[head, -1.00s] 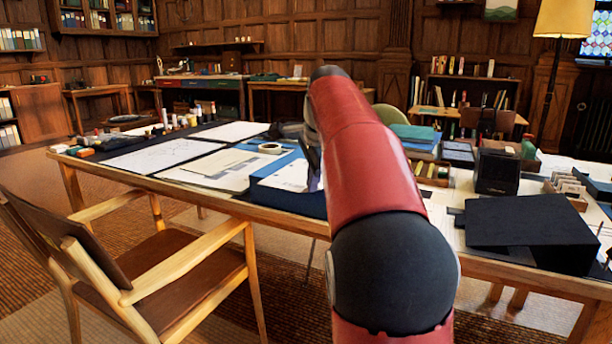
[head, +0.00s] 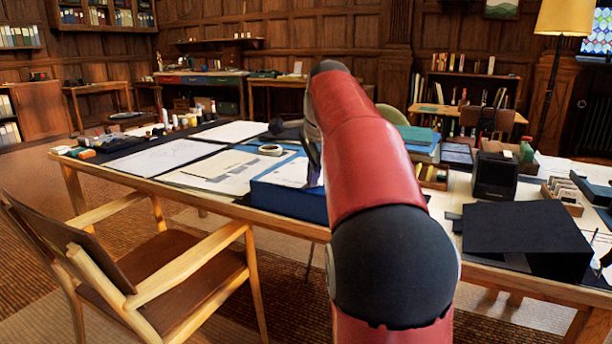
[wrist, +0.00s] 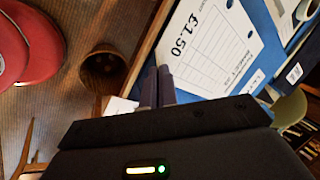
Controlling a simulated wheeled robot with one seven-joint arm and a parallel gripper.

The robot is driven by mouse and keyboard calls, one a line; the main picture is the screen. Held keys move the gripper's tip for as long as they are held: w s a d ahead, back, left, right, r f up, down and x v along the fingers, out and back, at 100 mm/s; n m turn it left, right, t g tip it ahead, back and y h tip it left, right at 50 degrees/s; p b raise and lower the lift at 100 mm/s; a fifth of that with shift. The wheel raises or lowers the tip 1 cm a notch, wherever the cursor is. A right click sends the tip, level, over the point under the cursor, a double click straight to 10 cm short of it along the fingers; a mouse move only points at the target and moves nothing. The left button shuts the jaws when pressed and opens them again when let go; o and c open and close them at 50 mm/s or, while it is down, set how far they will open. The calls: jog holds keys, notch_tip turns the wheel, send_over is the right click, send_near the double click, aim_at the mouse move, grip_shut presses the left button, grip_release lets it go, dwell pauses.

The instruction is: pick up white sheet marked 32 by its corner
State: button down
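I cannot read a 32 on any sheet. In the wrist view a white sheet marked £1.50 (wrist: 205,50) with a printed grid lies on a blue surface. My gripper (wrist: 158,70) is at that sheet's near left corner, its two dark fingers close together side by side. I cannot make out any paper between them. In the head view my gripper (head: 313,165) is partly hidden behind my red arm, beside a white sheet (head: 288,172) on a thick blue stack (head: 290,202). Its marking is too small to read there.
The long wooden table (head: 238,208) carries more sheets, such as one at the left (head: 165,157), and a tape roll (head: 270,150). A black box (head: 495,175) and a dark folder (head: 520,225) stand to the right. A wooden chair (head: 150,265) is at the front left.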

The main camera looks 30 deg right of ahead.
jog(key=shift+r+p, duration=1.5)
jog(key=shift+r, duration=0.95)
jog(key=shift+s, duration=0.1)
